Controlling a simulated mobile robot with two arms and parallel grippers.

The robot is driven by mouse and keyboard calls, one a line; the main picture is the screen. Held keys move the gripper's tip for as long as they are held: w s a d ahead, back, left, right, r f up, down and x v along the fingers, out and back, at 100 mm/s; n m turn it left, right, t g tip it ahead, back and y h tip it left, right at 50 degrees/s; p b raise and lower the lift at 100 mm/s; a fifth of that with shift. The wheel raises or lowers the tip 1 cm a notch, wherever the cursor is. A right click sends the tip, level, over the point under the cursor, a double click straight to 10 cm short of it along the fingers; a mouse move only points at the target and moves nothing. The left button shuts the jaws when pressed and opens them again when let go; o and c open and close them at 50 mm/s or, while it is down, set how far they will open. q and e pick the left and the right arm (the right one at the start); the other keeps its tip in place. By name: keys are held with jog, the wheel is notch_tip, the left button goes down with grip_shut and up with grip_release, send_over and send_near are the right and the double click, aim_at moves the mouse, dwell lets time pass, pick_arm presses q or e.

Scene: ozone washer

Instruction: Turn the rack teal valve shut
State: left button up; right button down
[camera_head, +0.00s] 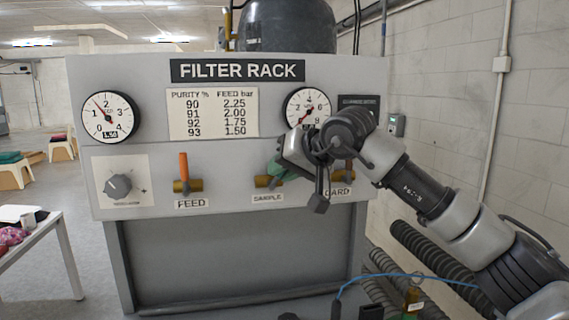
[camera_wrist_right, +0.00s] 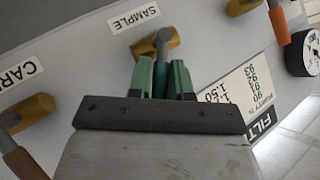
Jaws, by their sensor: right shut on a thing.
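The grey filter rack panel (camera_head: 330,215) carries a row of brass valves. The SAMPLE valve (camera_head: 263,182) is in the middle and has the teal handle; in the wrist view its brass body (camera_wrist_right: 148,46) lies just beyond my fingers. My right gripper (camera_head: 279,169) reaches in from the right. In the wrist view its green fingers (camera_wrist_right: 162,80) stand on both sides of the teal handle (camera_wrist_right: 161,76) and are shut on it. In the head view the gripper hides most of the handle, so its exact angle is unclear there. My left gripper is out of view.
The FEED valve (camera_head: 188,186) at left has an orange handle pointing up. Two gauges (camera_head: 110,117) (camera_head: 307,108) and a dial knob (camera_head: 118,186) sit on the panel. Ribbed hoses (camera_head: 428,252) run at lower right.

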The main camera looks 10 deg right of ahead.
jog(key=shift+a+r+n+h+p, duration=0.4)
jog(key=shift+h+p, duration=0.3)
jog(key=shift+h, duration=0.2)
jog(key=shift+a+n+g+h+p, duration=0.25)
jog(key=shift+n+g+h+p, duration=0.05)
jog(key=shift+h+p, duration=0.3)
jog(key=shift+a+f+n+h+p, duration=0.1)
jog(key=shift+a+n+h+p, duration=0.35)
jog(key=shift+h+p, duration=0.4)
jog(key=shift+h, duration=0.25)
jog(key=shift+a+f+n, duration=0.1)
jog(key=shift+f+n, duration=0.05)
jog(key=shift+n, duration=0.1)
jog(key=c, duration=1)
grip_release()
jog(key=shift+c, duration=0.2)
